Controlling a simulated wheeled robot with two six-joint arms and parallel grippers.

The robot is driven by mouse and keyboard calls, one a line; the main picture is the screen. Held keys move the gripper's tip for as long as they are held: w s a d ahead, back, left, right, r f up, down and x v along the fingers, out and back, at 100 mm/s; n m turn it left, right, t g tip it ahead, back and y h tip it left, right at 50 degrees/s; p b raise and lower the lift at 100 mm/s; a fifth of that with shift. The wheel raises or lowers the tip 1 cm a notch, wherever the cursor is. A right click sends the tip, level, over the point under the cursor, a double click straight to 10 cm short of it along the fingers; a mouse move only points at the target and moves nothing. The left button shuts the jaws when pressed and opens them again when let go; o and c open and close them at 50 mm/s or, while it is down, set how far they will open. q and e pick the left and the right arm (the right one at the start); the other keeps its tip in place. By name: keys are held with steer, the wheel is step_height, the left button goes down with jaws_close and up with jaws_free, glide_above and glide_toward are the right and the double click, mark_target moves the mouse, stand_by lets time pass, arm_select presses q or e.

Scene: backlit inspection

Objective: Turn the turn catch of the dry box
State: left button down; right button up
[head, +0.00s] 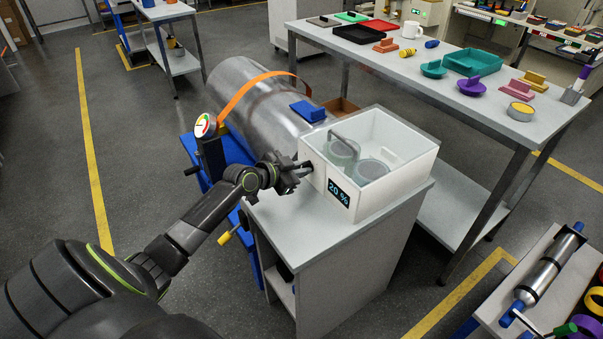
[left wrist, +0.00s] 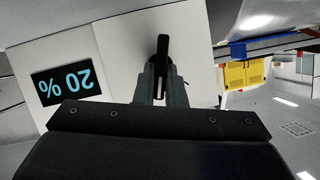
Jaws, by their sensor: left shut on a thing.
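The dry box (head: 384,187) is a white box with clear upper walls and a "20 %" display on its front. It stands on a grey-topped cabinet, with round containers inside. My left gripper (head: 303,170) is at the left part of its front face. In the left wrist view the black turn catch (left wrist: 162,60) lies between the fingers of the left gripper (left wrist: 162,85), which is shut on it. The catch's long side runs along the fingers in that view. The display (left wrist: 64,80) appears upside down there. My right gripper is in neither view.
A large metal cylinder (head: 252,100) with an orange strap lies on a blue stand behind my left gripper. A dial gauge (head: 204,126) stands left of it. A long table (head: 420,75) with coloured parts is behind the box. The cabinet top (head: 285,222) is clear in front.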

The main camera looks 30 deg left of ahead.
arm_select(q)
steer(key=shift+a+f+n, duration=0.1)
steer(key=shift+f+n, duration=0.1)
steer(key=shift+n, duration=0.2)
steer(key=shift+a+n+g+h+b, duration=0.1)
steer(key=shift+n+g+h+b, duration=0.3)
steer(key=shift+n+h+b, duration=0.35)
steer(key=shift+w+a+n+h+b, duration=0.1)
steer(key=shift+n+h+b, duration=0.15)
steer(key=shift+n+b, duration=0.35)
steer(key=n+b, duration=0.1)
steer(key=n+h+b, duration=0.1)
steer(key=shift+w+a+f+g+h+b, duration=0.1)
steer(key=shift+a+g+h+b, duration=0.1)
steer(key=shift+g+h+b, duration=0.1)
steer(key=shift+a+n+h+b, duration=0.15)
steer(key=shift+n+h+b, duration=0.55)
steer(key=shift+n+b, duration=0.4)
steer(key=shift+n+h, duration=0.3)
steer(key=shift+n, duration=0.15)
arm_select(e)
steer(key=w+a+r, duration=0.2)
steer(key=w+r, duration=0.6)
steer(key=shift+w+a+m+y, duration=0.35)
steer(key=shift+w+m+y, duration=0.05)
